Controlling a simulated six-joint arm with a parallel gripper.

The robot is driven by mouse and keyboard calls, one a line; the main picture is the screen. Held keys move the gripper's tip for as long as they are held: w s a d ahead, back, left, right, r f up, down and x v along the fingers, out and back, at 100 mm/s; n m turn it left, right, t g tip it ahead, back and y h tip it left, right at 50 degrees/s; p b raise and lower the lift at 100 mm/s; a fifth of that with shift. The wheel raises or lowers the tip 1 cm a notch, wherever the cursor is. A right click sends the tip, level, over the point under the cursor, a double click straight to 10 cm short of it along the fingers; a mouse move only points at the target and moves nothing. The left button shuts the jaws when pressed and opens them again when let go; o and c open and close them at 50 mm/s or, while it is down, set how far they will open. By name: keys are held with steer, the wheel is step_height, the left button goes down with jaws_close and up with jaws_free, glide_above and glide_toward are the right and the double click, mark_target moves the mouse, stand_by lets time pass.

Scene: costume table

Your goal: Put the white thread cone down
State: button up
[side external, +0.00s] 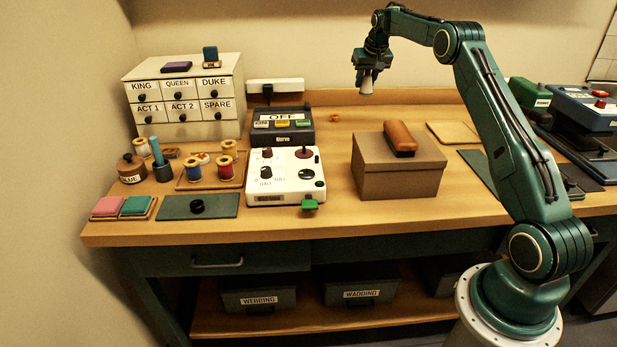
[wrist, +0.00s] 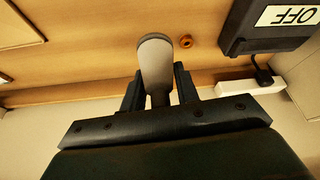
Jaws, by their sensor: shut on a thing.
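The white thread cone (side external: 366,86) is held in my gripper (side external: 369,72), high above the back of the table and left of my arm's upper links. In the wrist view the cone (wrist: 155,62) looks pale grey and sits between the two dark fingers of my gripper (wrist: 159,92), which are shut on it. The wooden table (side external: 440,208) lies well below, and the cone does not touch it. The cone's upper part is hidden by the fingers in the side view.
A small orange ring (side external: 334,118) lies near the back edge. A dark unit marked OFF (side external: 283,131) and a white control box (side external: 285,188) stand left. A tan pad (side external: 453,132) lies at the back right.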

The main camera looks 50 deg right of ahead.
mark_target(371, 92)
step_height(371, 92, down, 8)
stand_by(0.4)
steer(key=shift+f, duration=2.85)
steer(key=shift+f, duration=0.15)
steer(key=o, duration=1)
steer(key=shift+o, duration=0.2)
steer(key=v, duration=1.1)
steer(key=shift+r, duration=0.4)
steer(key=shift+s+a+r, duration=0.1)
steer(key=shift+r, duration=0.15)
